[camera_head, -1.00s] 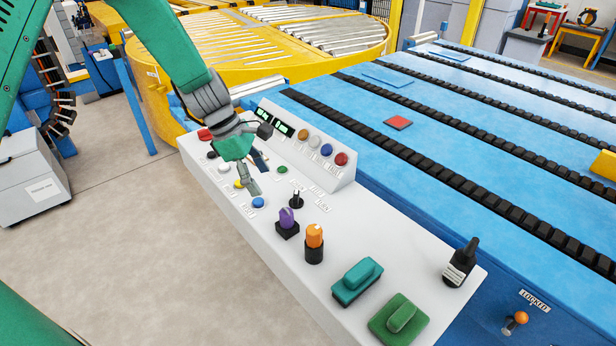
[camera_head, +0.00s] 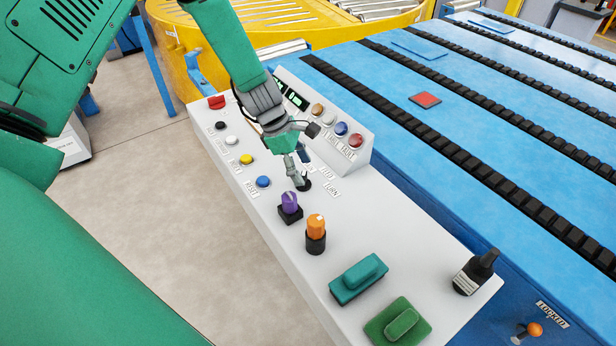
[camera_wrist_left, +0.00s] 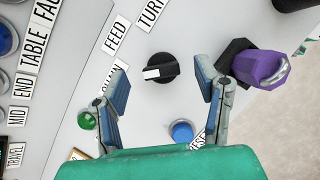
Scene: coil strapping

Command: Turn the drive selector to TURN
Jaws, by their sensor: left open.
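The drive selector (camera_wrist_left: 161,68) is a small black knob with a white pointer mark, on the white control panel (camera_head: 252,205). In the left wrist view its white mark faces left, between the FEED label (camera_wrist_left: 115,36) and a partly hidden label below it. The TURN label (camera_wrist_left: 151,12) is above the knob. My left gripper (camera_wrist_left: 163,80) is open, with one finger on each side of the knob and clear space between. In the head view the left gripper (camera_head: 299,184) is over the selector and mostly hides it. My right gripper is not seen.
A purple knob (camera_wrist_left: 260,66) stands close beside one finger. A blue button (camera_wrist_left: 181,131) and a green button (camera_wrist_left: 87,119) are near the gripper. An orange knob (camera_head: 316,232) and teal handle (camera_head: 358,279) stand farther along the panel. A raised display box (camera_head: 330,128) borders the far side.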

